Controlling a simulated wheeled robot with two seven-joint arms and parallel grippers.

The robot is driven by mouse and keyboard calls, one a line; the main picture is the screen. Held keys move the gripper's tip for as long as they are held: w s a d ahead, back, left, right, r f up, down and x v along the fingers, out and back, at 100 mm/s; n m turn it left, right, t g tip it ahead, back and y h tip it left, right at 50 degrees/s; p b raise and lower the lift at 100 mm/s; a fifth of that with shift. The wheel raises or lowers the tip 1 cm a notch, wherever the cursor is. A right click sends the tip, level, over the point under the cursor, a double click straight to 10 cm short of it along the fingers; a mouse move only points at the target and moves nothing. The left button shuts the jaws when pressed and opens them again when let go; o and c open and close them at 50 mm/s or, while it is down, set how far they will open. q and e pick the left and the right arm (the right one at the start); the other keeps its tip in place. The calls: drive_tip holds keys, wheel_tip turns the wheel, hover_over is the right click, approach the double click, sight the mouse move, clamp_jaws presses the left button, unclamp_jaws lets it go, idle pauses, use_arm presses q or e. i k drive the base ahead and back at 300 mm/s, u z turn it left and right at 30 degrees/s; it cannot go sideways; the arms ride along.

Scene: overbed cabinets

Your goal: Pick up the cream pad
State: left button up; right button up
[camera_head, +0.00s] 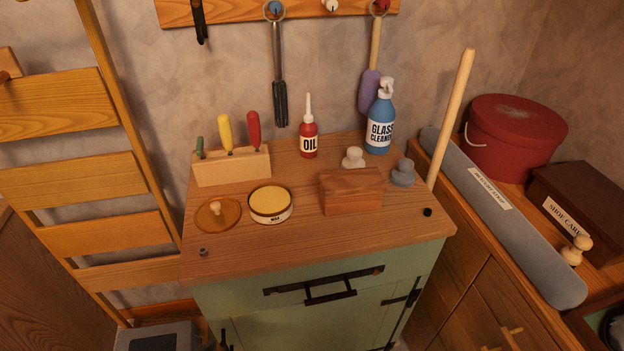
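The cream pad (353,158), a small rounded piece with a knob on top, sits on the wooden top of the green cabinet (300,240). It is behind a reddish-brown wooden block (351,192), which hides its lower edge. A similar grey pad (403,173) stands to the right of the block. Neither of my grippers shows in the head view.
An open wax tin (270,205) and an amber lid (217,214) lie front left. A tool holder (232,168), red oil bottle (308,131) and blue glass cleaner bottle (380,124) stand behind. A pale stick (452,118) rises at right. The front strip is mostly clear.

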sight(353, 159)
drive_tip(key=k, duration=0.5)
drive_tip(key=z, duration=1.05)
drive_tip(key=i, duration=0.7)
drive_tip(key=u, duration=2.05)
